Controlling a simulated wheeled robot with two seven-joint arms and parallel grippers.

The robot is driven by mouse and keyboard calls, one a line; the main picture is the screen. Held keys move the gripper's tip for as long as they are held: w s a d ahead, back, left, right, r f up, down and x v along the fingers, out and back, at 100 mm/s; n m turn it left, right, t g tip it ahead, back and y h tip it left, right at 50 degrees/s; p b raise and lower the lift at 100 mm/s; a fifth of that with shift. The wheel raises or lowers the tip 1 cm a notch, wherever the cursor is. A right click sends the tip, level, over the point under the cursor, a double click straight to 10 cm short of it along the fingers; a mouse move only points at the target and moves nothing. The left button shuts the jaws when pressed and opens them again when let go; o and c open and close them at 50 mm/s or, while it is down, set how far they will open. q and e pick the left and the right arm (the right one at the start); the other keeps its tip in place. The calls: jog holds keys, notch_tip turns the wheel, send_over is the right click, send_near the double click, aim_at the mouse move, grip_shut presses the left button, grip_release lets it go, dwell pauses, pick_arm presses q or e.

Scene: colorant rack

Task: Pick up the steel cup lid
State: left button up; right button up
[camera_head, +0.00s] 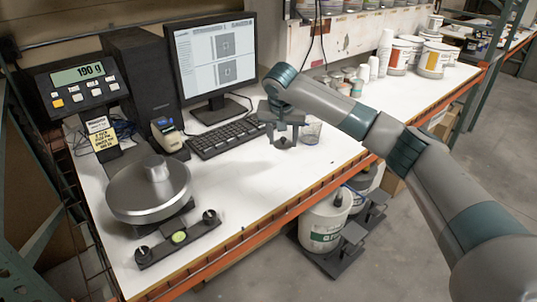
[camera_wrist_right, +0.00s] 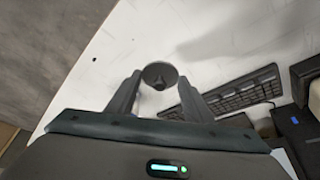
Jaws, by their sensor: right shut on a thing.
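The steel cup lid (camera_wrist_right: 160,74) shows in the right wrist view as a dark round disc with a small knob, between the two fingers. In the head view the lid (camera_head: 284,142) is small and partly hidden under my right gripper (camera_head: 283,128). My right gripper, also in the wrist view (camera_wrist_right: 159,80), is shut on the lid, in front of the keyboard. Whether the lid touches the table I cannot tell. A small steel cup (camera_head: 155,168) stands on the round scale pan (camera_head: 140,197) at the left. My left gripper is not in view.
The scale display (camera_head: 78,85) reads 190 g. White buckets (camera_head: 402,55) stand far right. The white table (camera_head: 255,185) is clear in front.

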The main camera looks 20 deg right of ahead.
jog(key=shift+d+r, duration=0.35)
jog(key=shift+d, duration=0.2)
jog(key=shift+d+r, duration=0.3)
jog(key=shift+d, duration=0.2)
